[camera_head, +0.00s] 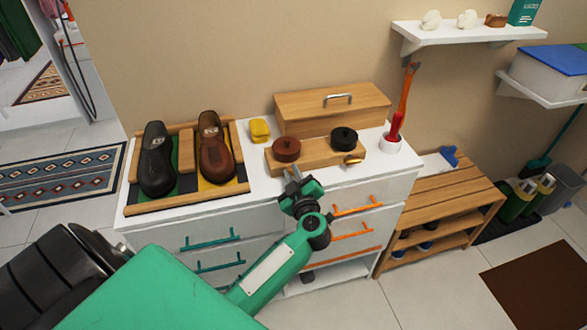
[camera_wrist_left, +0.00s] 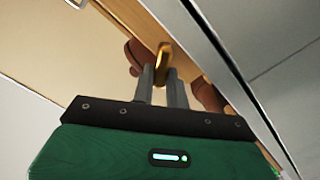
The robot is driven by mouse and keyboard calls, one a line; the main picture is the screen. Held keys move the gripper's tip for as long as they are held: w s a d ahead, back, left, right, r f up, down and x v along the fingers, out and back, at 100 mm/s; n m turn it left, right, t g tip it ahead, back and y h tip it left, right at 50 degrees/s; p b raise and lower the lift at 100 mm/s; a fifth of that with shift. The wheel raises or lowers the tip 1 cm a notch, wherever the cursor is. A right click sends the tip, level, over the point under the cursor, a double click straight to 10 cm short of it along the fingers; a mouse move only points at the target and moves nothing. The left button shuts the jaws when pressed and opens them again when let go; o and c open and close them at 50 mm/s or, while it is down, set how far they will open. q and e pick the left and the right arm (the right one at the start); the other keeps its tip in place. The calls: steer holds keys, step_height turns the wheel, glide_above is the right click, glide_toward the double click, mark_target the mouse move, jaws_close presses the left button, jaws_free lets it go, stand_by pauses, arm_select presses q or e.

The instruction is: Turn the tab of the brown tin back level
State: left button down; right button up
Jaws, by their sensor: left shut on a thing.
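The brown tin (camera_head: 286,148) sits at the left end of a wooden stand on the white cabinet. My left gripper (camera_head: 291,175) reaches up to the front of the stand, just below this tin. In the left wrist view my left gripper (camera_wrist_left: 164,76) is shut on a gold tab (camera_wrist_left: 163,55), which sticks out between the fingertips. Brown round parts of the tin (camera_wrist_left: 134,54) show behind the fingers. In the head view the gripper hides this tab, so its exact tilt cannot be told. My right gripper is not in view.
A black tin (camera_head: 344,138) with its own gold tab (camera_head: 354,160) is on the same wooden stand (camera_head: 318,160). A shoe tray (camera_head: 243,186), a yellow sponge (camera_head: 259,130), a wooden box (camera_head: 330,112) and a white cup with a red-handled brush (camera_head: 390,144) stand around it.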

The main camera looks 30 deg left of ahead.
arm_select(q)
steer(key=shift+s+f+n+p, duration=0.15)
steer(key=shift+n+p, duration=0.15)
steer(key=shift+n, duration=0.7)
steer(key=n, duration=0.2)
steer(key=shift+a+f+n, duration=0.1)
steer(key=shift+f+n, duration=0.1)
steer(key=shift+n, duration=0.1)
steer(key=n, duration=0.3)
steer(key=shift+s+f, duration=0.1)
steer(key=shift+f, duration=0.1)
steer(key=shift+f+n, duration=0.1)
steer(key=shift+n, duration=1.5)
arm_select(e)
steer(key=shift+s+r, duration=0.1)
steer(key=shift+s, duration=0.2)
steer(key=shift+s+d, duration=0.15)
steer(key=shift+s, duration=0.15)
